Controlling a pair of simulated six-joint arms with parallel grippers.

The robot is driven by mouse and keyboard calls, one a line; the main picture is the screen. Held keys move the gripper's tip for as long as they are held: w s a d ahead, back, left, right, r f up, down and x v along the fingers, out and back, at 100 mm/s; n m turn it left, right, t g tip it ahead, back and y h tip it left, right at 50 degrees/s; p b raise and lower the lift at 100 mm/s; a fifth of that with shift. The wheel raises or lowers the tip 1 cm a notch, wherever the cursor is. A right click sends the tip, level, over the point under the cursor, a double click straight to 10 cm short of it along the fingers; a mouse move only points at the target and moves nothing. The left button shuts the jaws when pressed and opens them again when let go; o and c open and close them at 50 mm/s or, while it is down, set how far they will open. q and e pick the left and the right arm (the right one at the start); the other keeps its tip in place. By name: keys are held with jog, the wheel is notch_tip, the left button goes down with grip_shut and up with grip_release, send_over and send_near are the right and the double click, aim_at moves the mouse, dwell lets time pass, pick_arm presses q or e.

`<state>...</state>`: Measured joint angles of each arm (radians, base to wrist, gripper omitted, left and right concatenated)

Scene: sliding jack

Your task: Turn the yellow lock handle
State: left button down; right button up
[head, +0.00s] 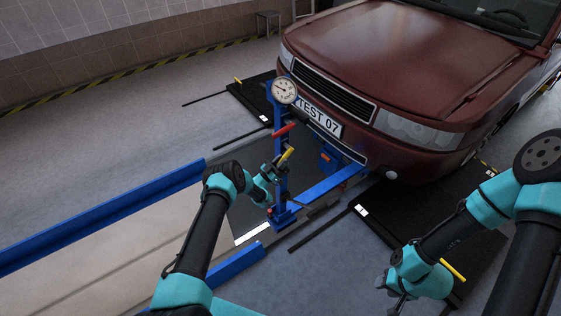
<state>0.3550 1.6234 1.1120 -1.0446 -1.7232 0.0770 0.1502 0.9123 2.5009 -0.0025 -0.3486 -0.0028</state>
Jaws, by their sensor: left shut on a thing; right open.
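The yellow lock handle (287,153) is a short, tilted yellow bar beside the blue upright post of the jack (280,185). My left gripper (278,165) is shut on the handle's lower end at the post; its fingertips are small and partly hidden. The handle's upper end sticks out above the gripper. My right gripper (392,302) is low at the right, open and well away from the jack, partly hidden by its own wrist.
A round gauge (285,90) tops the post, with a red bar (284,130) below it. A dark red car (390,60) stands behind. Blue rails (100,216) border the pit. Another yellow bar (453,270) lies beside my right wrist, on the black plate (480,240).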

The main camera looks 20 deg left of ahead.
pick_arm(q)
jog(key=shift+w+d+f+t, duration=0.1)
jog(key=shift+t, duration=0.2)
jog(key=c, duration=0.9)
grip_release()
jog(key=shift+c, duration=0.2)
jog(key=v, duration=1.7)
jog(key=shift+f, duration=0.15)
jog(key=shift+c, duration=0.2)
